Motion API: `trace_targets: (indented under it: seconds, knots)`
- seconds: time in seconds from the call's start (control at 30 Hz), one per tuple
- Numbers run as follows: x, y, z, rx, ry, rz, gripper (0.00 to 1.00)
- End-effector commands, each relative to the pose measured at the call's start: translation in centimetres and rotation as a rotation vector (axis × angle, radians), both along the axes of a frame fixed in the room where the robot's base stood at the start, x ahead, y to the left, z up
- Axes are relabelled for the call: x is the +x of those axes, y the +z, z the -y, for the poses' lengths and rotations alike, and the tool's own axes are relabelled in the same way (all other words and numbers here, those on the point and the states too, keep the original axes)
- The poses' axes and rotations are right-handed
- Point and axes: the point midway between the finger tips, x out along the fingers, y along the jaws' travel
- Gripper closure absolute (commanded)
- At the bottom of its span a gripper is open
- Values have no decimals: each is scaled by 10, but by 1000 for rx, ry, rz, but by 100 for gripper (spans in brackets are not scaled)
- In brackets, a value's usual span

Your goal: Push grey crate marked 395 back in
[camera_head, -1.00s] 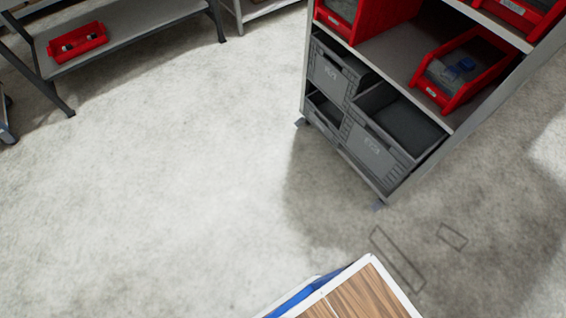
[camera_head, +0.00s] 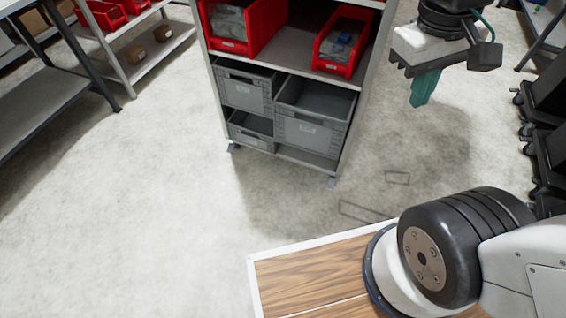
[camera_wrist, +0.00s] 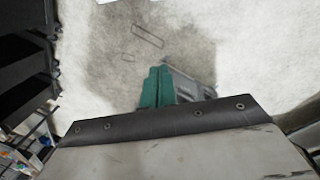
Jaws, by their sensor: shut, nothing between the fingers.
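Several grey crates sit in the lower part of a shelf unit. The right crate (camera_head: 311,120) sticks out towards me and its open top shows. An upper left crate (camera_head: 247,88) and a lower left crate (camera_head: 250,134) stand beside it. Their labels are too small to read, so I cannot tell which is 395. My gripper (camera_head: 425,88) hangs to the right of the shelf, apart from the crates, with its green fingers together and empty. In the wrist view the fingers (camera_wrist: 158,88) point away, with a grey shape, partly hidden, just behind them to the right.
The shelf unit (camera_head: 352,108) holds red bins (camera_head: 341,47) above the crates. A wood-topped surface (camera_head: 310,277) lies in the foreground. Dark wheeled racks (camera_head: 545,150) stand at the right, another shelf (camera_head: 150,45) at the left. The floor between is clear.

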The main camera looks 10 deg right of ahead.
Motion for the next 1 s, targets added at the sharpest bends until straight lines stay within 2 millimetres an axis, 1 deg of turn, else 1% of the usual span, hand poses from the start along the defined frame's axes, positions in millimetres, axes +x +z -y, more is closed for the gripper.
trace_targets:
  seconds: [0.03, 0.1, 0.17, 0.3, 0.47, 0.57, 0.6, 0.67, 0.77, 0.8, 0.87, 0.9, 0.97, 1.0]
  knots:
    - [12, -5, 5, -50, 29, -60, 100]
    - [29, -10, 14, -129, 73, -130, 100]
    - [44, -16, 20, -197, 114, -189, 100]
    - [82, -31, 33, -358, 214, -316, 100]
    - [131, -56, 39, -544, 345, -442, 100]
    - [162, -77, 39, -660, 434, -513, 100]
    - [174, -86, 38, -707, 471, -538, 100]
    - [193, -101, 36, -777, 530, -575, 100]
    - [223, -130, 29, -894, 631, -628, 100]
    - [234, -143, 25, -940, 673, -646, 100]
    - [250, -163, 18, -1010, 739, -672, 100]
    - [260, -178, 13, -1055, 785, -687, 100]
    - [275, -202, 5, -1123, 853, -706, 100]
    - [283, -218, -1, -1168, 901, -717, 100]
